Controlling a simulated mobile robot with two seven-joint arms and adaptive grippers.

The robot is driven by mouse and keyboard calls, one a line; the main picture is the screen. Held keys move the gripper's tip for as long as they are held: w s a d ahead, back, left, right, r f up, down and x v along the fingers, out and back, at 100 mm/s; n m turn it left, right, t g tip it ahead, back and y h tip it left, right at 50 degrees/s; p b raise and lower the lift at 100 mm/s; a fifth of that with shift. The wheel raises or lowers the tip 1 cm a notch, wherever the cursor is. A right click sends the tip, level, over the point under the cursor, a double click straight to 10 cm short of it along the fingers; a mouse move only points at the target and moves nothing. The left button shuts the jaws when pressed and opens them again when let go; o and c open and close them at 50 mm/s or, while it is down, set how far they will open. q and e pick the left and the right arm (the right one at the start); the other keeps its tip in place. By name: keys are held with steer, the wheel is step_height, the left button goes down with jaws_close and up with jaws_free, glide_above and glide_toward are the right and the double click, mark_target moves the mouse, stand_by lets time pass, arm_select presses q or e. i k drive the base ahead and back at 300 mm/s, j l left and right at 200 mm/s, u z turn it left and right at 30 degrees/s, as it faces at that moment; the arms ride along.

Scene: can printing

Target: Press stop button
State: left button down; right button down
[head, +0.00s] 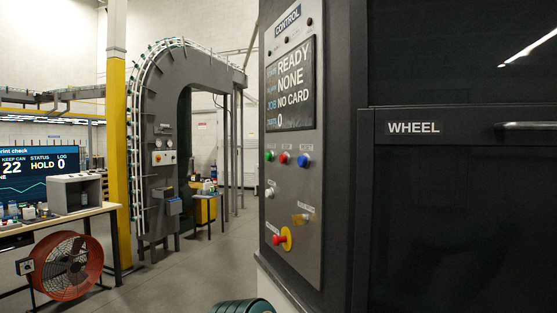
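The control panel (292,190) stands upright in front of me at the middle of the head view, turned partly to the left. Its row of buttons holds a green button (269,156), a red button (284,158) and a blue button (303,160). Their labels are too small to read, so I cannot tell for certain which is the stop button. Lower down is a larger red mushroom button (281,239) on a yellow ring. The panel's screen (290,86) reads READY, NONE, NO CARD and 0. Neither of my grippers is in view.
A dark door marked WHEEL (455,210) with a handle (527,126) fills the right. A dark green ribbed object (241,306) shows at the bottom edge. A red fan (68,266) and a workbench stand at left. Open floor (190,272) lies between.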

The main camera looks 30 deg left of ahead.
mark_target(283, 158)
steer(key=i+j, duration=0.1)
steer(key=j, duration=0.35)
steer(key=i+j, duration=0.1)
steer(key=j, duration=0.75)
steer(key=i+z, duration=0.05)
steer(key=i, duration=0.05)
